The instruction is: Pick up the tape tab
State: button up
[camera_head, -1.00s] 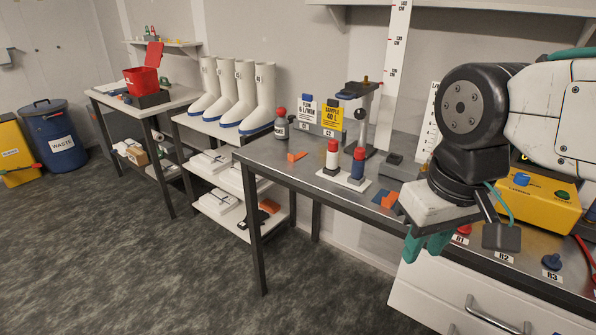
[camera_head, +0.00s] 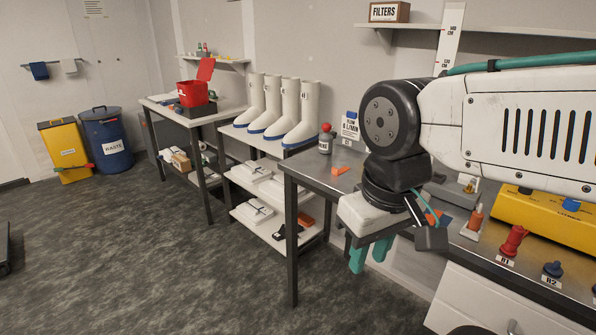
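A small orange tab (camera_head: 341,170) lies on the grey metal bench (camera_head: 310,163), near its left end; I cannot tell for certain that it is the tape tab. A second orange piece (camera_head: 433,217) shows partly behind my wrist, with a blue piece beside it. My gripper (camera_head: 370,255) has teal fingers that point down, with a gap between them and nothing visible in it. It hangs in front of the bench edge, below and right of the orange tab, and apart from it. My arm hides much of the bench's middle.
A grey bottle with a red cap (camera_head: 326,139) and a blue-topped sign (camera_head: 350,128) stand behind the orange tab. Red (camera_head: 514,240) and blue (camera_head: 552,269) knobs and a yellow box (camera_head: 545,218) are on the right. White boots (camera_head: 287,110) stand on the shelf unit left. Floor ahead is clear.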

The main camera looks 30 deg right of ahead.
aim_at(336, 173)
jog(key=z, duration=0.05)
jog(key=i, duration=1.05)
jog(key=z, duration=0.85)
